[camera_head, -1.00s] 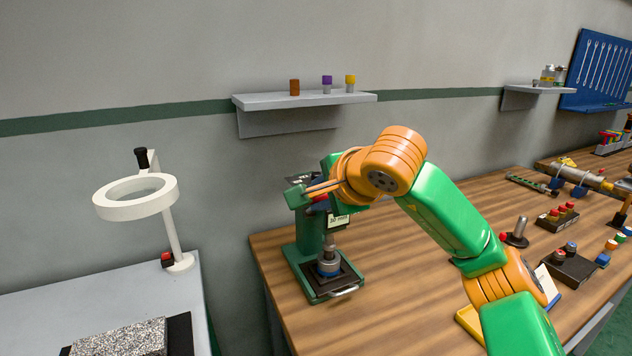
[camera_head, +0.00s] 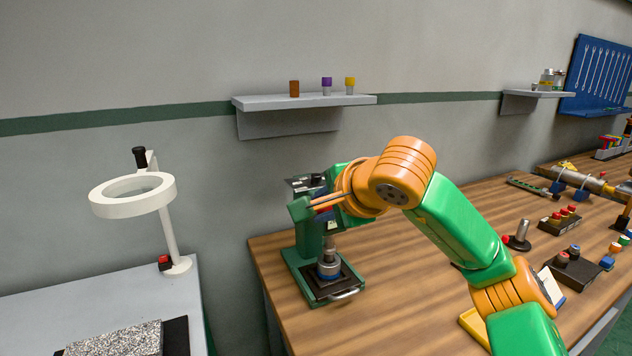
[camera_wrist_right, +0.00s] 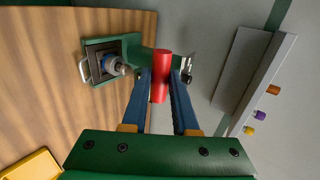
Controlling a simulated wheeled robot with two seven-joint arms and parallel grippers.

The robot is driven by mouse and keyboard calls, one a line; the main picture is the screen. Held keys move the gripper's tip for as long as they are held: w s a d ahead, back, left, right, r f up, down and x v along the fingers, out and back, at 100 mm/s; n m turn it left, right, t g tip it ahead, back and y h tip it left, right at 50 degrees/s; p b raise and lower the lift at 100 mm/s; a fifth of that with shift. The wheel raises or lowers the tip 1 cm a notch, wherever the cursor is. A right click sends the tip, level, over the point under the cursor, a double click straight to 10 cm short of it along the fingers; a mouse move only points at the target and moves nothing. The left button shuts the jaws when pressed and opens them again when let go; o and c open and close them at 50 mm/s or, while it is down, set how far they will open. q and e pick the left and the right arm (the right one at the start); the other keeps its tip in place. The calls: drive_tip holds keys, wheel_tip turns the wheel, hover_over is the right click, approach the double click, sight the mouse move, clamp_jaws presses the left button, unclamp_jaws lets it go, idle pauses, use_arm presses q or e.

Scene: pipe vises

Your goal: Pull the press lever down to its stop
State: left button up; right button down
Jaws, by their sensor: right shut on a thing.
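The green bench press (camera_head: 308,238) stands at the left end of the wooden bench, its metal ram (camera_head: 329,262) low over the dark base plate. In the right wrist view, the press lever's red handle (camera_wrist_right: 160,68) lies between the blue fingers of my right gripper (camera_wrist_right: 162,92), which is shut on it. The press frame (camera_wrist_right: 140,55) and ram (camera_wrist_right: 112,65) show beyond the fingers. In the head view my right wrist hides most of the lever and the gripper's grasp. My left gripper is in neither view.
A wall shelf (camera_head: 305,101) with small capped jars hangs above the press. A white ring lamp (camera_head: 132,195) stands on the grey table at left. Switch boxes (camera_head: 572,268) and a yellow tray (camera_head: 474,326) lie right. Bare bench lies in front of the press.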

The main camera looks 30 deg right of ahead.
drive_tip(key=shift+s+f+b, duration=0.3)
drive_tip(key=shift+f, duration=0.25)
drive_tip(key=shift+s+f+b, duration=0.3)
drive_tip(key=shift+f+b, duration=0.25)
drive_tip(key=shift+b, duration=0.05)
drive_tip(key=shift+s+f+b, duration=0.2)
drive_tip(key=shift+f+b, duration=0.3)
drive_tip(key=shift+f, duration=0.05)
drive_tip(key=shift+s+f+b, duration=0.15)
drive_tip(key=shift+f+b, duration=0.3)
drive_tip(key=c, duration=1.5)
unclamp_jaws()
drive_tip(key=shift+s+a+f, duration=0.1)
drive_tip(key=shift+o, duration=0.2)
